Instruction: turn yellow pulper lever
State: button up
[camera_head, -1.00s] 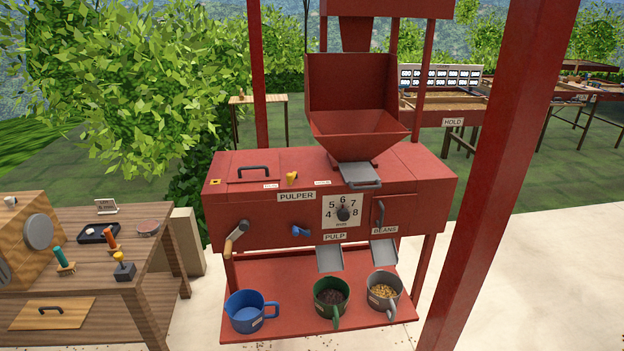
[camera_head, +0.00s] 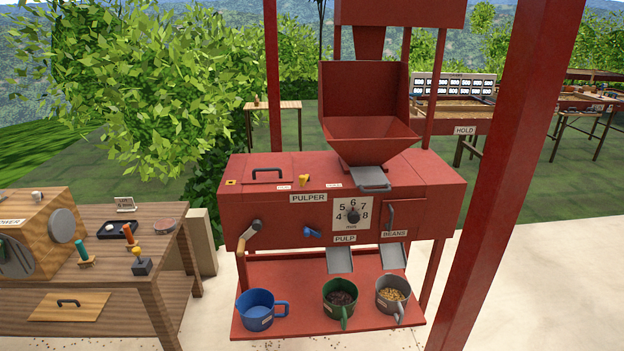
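The red pulper (camera_head: 270,215) stands in the middle of the view under a red frame. The small yellow lever (camera_head: 304,180) sits on its top face, left of the hopper, between two small white labels too small to read. My gripper is not in view, and nothing touches the lever.
A blue handle (camera_head: 312,231), a crank (camera_head: 249,234) and a dial (camera_head: 352,215) are on the pulper's front. Blue (camera_head: 258,310), green (camera_head: 338,302) and grey (camera_head: 391,299) mugs stand on its lower shelf. A wooden bench (camera_head: 160,243) is at left; a red post (camera_head: 500,170) rises at right.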

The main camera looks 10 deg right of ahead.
aim_at(303, 179)
jog(key=u, duration=0.05)
jog(key=i, duration=0.95)
jog(key=z, duration=0.25)
jog(key=k, duration=0.55)
jog(key=u, duration=0.95)
